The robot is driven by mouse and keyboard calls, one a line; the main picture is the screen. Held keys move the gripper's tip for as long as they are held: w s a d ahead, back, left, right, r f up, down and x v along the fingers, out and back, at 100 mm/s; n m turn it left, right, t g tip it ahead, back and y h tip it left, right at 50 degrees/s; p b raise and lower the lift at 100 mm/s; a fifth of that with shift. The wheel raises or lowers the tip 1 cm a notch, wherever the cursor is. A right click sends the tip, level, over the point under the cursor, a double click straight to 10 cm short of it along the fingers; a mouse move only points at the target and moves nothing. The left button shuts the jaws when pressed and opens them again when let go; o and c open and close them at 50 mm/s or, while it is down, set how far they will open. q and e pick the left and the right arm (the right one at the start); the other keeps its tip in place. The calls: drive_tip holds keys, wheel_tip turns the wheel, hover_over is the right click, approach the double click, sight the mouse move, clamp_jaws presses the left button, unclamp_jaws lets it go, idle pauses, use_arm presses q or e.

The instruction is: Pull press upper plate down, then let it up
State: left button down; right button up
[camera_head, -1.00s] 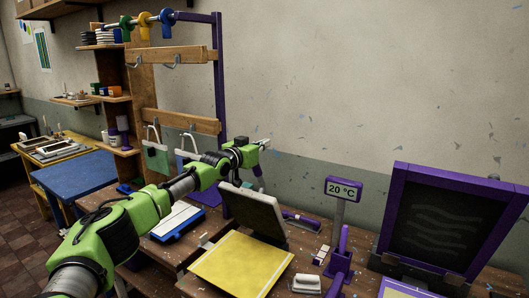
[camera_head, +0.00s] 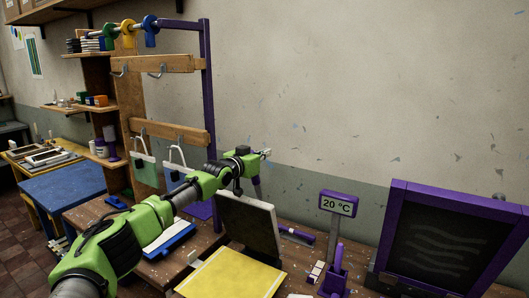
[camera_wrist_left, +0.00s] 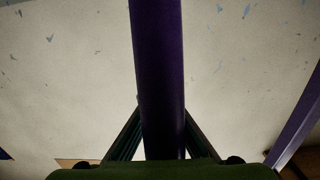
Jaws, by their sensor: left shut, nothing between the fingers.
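The press has a dark upper plate (camera_head: 250,222) with a pale edge, standing raised and tilted back. Its yellow lower bed (camera_head: 232,275) lies flat in front on the bench. In the left wrist view a purple bar (camera_wrist_left: 158,70) runs upright down the middle, overlapping the dark fingers (camera_wrist_left: 160,140). The fingertips are hidden there.
A 20 °C display (camera_head: 338,204) stands on a post to the right. A purple-framed screen (camera_head: 445,240) stands at far right. A wooden rack with hooks (camera_head: 165,62) and hanging bags (camera_head: 145,170) are behind my left arm.

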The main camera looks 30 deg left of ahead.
use_arm(q)
drive_tip(key=shift+r, duration=0.45)
drive_tip(key=c, duration=2.6)
unclamp_jaws()
drive_tip(key=shift+w, duration=0.3)
drive_tip(key=shift+f, duration=0.15)
drive_tip(key=o, duration=0.5)
drive_tip(key=shift+o, duration=0.3)
use_arm(e)
drive_tip(key=shift+s, duration=0.25)
drive_tip(key=shift+s, duration=0.1)
